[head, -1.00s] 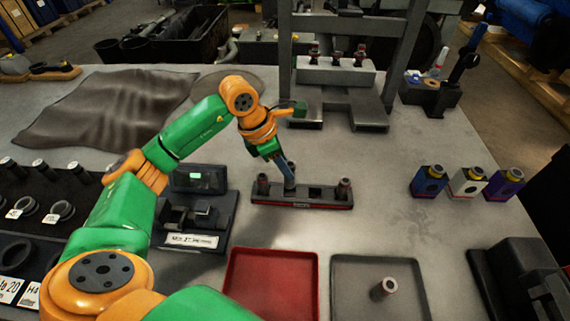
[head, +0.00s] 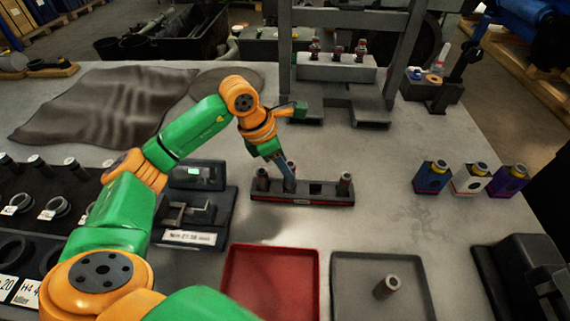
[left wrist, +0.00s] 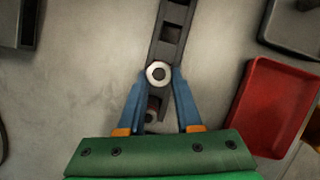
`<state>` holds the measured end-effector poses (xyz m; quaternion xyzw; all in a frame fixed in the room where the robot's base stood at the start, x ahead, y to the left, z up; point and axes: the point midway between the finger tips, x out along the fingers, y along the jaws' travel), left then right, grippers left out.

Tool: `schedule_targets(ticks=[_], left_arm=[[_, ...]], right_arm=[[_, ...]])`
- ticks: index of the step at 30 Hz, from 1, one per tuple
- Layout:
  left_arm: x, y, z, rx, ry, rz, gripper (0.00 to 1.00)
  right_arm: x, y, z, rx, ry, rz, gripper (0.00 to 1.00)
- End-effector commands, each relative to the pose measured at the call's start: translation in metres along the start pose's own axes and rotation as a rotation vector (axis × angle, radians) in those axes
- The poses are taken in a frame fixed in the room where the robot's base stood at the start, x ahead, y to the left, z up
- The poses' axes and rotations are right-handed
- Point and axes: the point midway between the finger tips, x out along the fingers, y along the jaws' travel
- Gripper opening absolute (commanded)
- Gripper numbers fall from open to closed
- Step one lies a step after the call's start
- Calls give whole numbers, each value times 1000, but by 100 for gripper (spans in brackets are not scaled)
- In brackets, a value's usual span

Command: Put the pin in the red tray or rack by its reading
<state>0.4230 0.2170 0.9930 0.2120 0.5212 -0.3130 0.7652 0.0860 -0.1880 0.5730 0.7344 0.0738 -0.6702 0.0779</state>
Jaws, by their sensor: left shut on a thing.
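My left gripper (head: 288,187) is down at the dark rack (head: 318,200) with a red front strip. It is shut on a pin (left wrist: 159,73), whose pale ring-shaped end shows between the fingertips in the left wrist view. The pin is over or in a rack slot; I cannot tell how deep. Another pin (head: 262,180) stands at the rack's left end and one (head: 345,184) at its right end, with an empty slot between. The red tray (head: 270,285) lies in front of the rack, empty where visible. My right gripper is out of view.
A gauge with a lit display (head: 196,176) stands left of the rack. A grey press frame (head: 335,90) stands behind.

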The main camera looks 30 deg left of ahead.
Motion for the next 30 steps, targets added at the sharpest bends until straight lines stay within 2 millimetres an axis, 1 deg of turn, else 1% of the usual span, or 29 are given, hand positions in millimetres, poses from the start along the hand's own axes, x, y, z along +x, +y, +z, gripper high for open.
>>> schedule_targets(ticks=[4, 17, 30], left_arm=[[6, 0, -2, 0, -1, 0, 0], [7, 0, -2, 0, -1, 1, 0], [18, 0, -7, 0, -2, 1, 0]], right_arm=[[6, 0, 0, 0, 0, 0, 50], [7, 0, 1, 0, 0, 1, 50], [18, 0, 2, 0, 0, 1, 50]])
